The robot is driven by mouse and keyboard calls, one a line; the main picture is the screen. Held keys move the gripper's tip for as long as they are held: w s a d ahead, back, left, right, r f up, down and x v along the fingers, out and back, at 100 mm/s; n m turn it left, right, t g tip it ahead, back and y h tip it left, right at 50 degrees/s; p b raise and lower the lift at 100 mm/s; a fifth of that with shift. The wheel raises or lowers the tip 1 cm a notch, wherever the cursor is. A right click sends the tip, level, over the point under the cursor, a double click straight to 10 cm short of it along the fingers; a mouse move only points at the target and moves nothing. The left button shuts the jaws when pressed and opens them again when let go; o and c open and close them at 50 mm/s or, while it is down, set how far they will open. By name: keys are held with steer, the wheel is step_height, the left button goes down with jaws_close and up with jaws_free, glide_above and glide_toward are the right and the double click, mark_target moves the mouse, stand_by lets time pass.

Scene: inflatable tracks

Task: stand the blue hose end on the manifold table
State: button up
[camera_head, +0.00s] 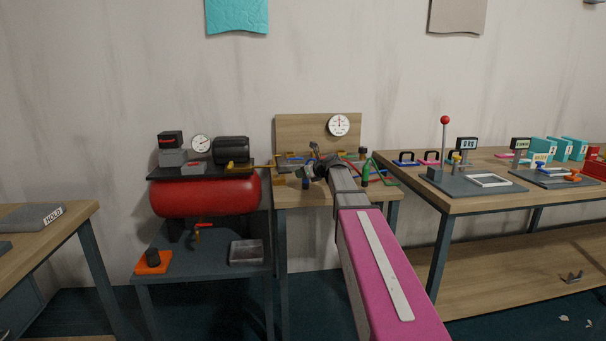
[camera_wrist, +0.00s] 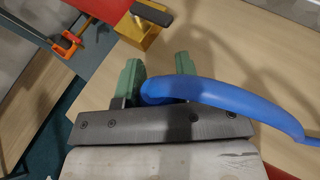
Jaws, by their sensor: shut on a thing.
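The blue hose (camera_wrist: 225,96) shows in the wrist view, curving from my gripper to the right edge. My gripper (camera_wrist: 158,76) has its green fingers on either side of the blue hose end (camera_wrist: 154,90) and is shut on it. The manifold table (camera_head: 292,197) has a wooden top and a backboard with a round gauge. Its wooden top (camera_wrist: 215,32) lies under the fingers in the wrist view. I cannot tell whether the hose end touches it. In the head view my arm hides most of the gripper and the hose end.
A red compressor tank (camera_head: 206,195) on a grey stand (camera_head: 190,290) is left of the table. A brass block (camera_wrist: 138,32) with a dark lever is near the fingers. Red and green hoses (camera_head: 376,168) lie at the table's right. A longer bench (camera_head: 455,203) stands further right.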

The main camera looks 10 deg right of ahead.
steer(key=shift+f, duration=0.1)
steer(key=o, duration=1)
steer(key=shift+c, duration=0.2)
steer(key=v, duration=1.2)
